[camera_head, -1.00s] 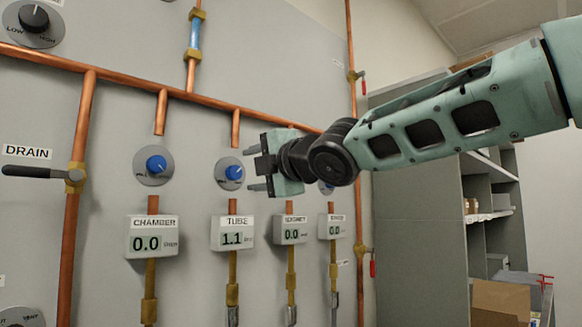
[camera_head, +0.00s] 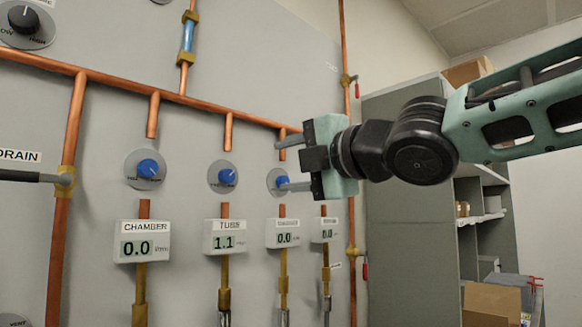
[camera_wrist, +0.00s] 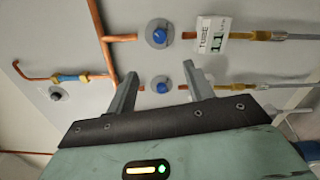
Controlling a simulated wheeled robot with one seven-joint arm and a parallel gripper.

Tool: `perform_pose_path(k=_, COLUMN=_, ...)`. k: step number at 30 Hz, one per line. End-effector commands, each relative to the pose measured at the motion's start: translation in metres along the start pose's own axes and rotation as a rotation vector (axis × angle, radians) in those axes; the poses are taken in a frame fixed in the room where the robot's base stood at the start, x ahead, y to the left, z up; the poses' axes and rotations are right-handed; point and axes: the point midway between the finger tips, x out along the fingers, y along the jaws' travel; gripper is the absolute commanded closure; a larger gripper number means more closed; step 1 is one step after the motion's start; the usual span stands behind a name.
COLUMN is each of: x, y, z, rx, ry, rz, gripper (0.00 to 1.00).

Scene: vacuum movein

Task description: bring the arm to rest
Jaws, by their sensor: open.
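My gripper (camera_head: 282,164) is open and empty in the head view, its two fingers pointing left toward the grey panel (camera_head: 120,250). In that view its lower fingertip overlaps the blue knob of the third column (camera_head: 283,182); I cannot tell the gap. My arm reaches in from the right edge. In the wrist view the spread fingers (camera_wrist: 163,85) have nothing between them except the panel behind, with a blue knob (camera_wrist: 161,85) showing there.
A drain lever (camera_head: 30,176) is at left. Grey shelving (camera_head: 415,200) with boxes (camera_head: 492,302) stands at right.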

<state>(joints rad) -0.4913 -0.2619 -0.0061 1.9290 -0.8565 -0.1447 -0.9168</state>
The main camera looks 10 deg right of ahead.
Motion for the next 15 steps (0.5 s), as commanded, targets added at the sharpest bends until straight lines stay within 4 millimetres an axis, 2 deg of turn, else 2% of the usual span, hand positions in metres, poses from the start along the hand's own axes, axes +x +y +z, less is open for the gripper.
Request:
perform_pose_path(k=8, x=0.0, y=0.0, z=0.0, rx=0.0, ry=0.0, rz=0.0, gripper=0.48)
perform_pose_path(k=9, x=0.001, y=-0.006, z=-0.002, rx=0.019, ry=-0.001, rz=-0.015, gripper=0.48)
perform_pose_path(k=11, x=0.003, y=-0.023, z=-0.006, rx=0.077, ry=-0.008, rz=-0.058, gripper=0.48)
perform_pose_path(k=14, x=0.005, y=-0.072, z=-0.019, rx=0.246, ry=-0.035, rz=-0.186, gripper=0.48)
perform_pose_path(k=15, x=0.003, y=-0.098, z=-0.026, rx=0.33, ry=-0.055, rz=-0.253, gripper=0.48)
